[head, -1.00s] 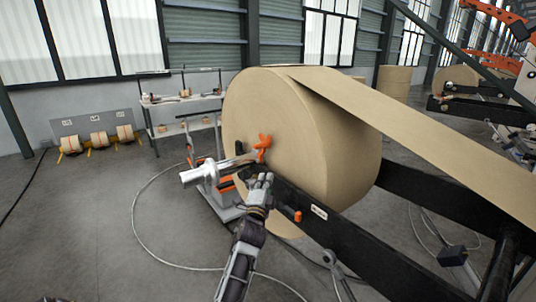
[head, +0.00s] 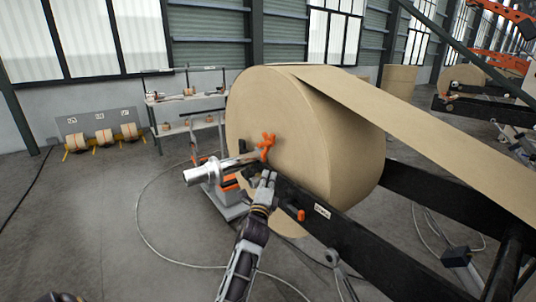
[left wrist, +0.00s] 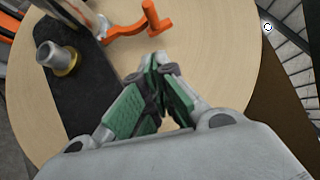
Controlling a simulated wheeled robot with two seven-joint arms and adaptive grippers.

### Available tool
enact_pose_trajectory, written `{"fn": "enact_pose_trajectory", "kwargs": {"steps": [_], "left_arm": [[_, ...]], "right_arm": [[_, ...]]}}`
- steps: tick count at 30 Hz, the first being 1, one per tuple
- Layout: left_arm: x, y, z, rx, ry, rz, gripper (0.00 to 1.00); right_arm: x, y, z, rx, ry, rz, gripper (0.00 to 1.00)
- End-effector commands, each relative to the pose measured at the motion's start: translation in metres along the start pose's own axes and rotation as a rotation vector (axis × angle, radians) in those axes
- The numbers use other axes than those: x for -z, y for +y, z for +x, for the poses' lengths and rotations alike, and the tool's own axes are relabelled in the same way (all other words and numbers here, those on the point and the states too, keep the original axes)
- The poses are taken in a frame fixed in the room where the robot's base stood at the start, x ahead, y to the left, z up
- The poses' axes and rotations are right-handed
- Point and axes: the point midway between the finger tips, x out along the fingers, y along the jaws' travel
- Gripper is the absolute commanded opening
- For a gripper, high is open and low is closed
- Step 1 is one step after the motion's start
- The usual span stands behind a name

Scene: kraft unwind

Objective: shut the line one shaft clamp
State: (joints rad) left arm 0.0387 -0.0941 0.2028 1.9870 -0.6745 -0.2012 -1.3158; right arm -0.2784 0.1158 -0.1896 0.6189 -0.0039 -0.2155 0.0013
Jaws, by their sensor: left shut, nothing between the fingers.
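A big kraft paper roll (head: 330,130) sits on a bright metal shaft (head: 200,174) beside the black stand arm (head: 350,235). An orange pronged part (head: 266,146) stands at the shaft near the roll's face; it also shows in the left wrist view (left wrist: 128,31). A smaller orange handle (head: 301,215) is on the black arm. I cannot tell for sure which orange part belongs to the shaft clamp. My left gripper (head: 268,176) is shut and empty, just below the orange pronged part and apart from it. Its fingertips (left wrist: 160,62) meet in the left wrist view. My right gripper is not in view.
A brass-collared metal stub (left wrist: 62,58) stands on the black arm in the left wrist view. An orange and grey cart (head: 228,200) is behind the shaft. A shelf (head: 185,110) stands at the back. A cable (head: 150,245) loops on the open floor at left.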

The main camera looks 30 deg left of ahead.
Motion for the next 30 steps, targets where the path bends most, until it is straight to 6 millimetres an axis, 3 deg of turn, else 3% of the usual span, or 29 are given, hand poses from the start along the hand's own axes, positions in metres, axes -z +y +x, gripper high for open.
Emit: {"fn": "enact_pose_trajectory", "kwargs": {"steps": [6,15,22,30], "left_arm": [[0.000,0.000,0.002,0.000,0.000,-0.001,0.00],[0.000,-0.001,0.018,0.001,-0.001,0.000,0.00],[0.000,-0.001,0.038,0.000,-0.001,-0.002,0.00],[0.000,-0.001,0.061,0.001,0.000,-0.001,0.00]], "right_arm": [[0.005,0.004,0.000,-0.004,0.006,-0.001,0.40],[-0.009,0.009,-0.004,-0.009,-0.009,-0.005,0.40],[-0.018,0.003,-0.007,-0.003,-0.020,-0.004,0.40],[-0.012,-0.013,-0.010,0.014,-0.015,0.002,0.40]]}}
